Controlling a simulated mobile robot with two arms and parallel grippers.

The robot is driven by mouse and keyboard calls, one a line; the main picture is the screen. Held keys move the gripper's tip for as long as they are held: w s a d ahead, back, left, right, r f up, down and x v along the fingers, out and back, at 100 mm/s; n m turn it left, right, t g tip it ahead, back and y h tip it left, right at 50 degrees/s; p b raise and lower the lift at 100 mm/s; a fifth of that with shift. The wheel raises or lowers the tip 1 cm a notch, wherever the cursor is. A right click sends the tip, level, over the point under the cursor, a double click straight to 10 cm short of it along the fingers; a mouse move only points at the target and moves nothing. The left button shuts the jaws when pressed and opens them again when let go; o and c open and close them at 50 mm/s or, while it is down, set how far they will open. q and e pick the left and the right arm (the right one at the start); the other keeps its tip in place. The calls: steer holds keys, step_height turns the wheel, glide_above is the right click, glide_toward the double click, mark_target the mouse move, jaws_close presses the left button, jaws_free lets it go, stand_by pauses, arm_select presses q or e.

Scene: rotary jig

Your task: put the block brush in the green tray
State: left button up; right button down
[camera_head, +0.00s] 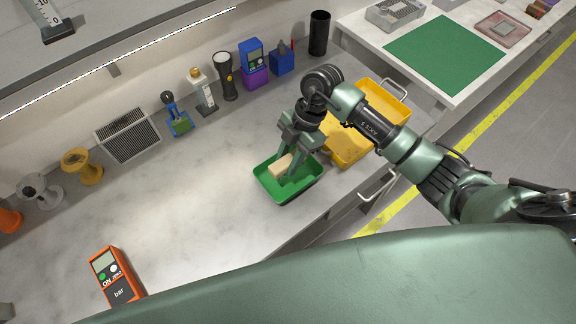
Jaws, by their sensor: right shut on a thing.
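The block brush (279,168) is a small tan block between the fingers of my right gripper (285,170). The green tray (290,198) is a shallow open tray on the grey bench, near its front edge. My right gripper is shut on the brush and points down, with the brush within the tray's outline. I cannot tell if the brush touches the tray's floor. The fingers hide part of the brush and of the tray. My left gripper is not in view.
A yellow bin (349,143) stands right of the tray, partly behind my right arm. An orange meter (117,277) lies at the front left. A flashlight (225,76) and a blue device (251,56) stand along the back. The middle of the bench is clear.

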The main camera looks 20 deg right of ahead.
step_height(320, 180, down, 4)
steer(key=shift+r+p, duration=0.2)
steer(key=shift+p, duration=0.1)
steer(key=shift+f, duration=0.2)
steer(key=shift+f, duration=0.2)
steer(key=c, duration=1.1)
jaws_free()
steer(key=shift+o, duration=0.2)
steer(key=shift+r, duration=0.1)
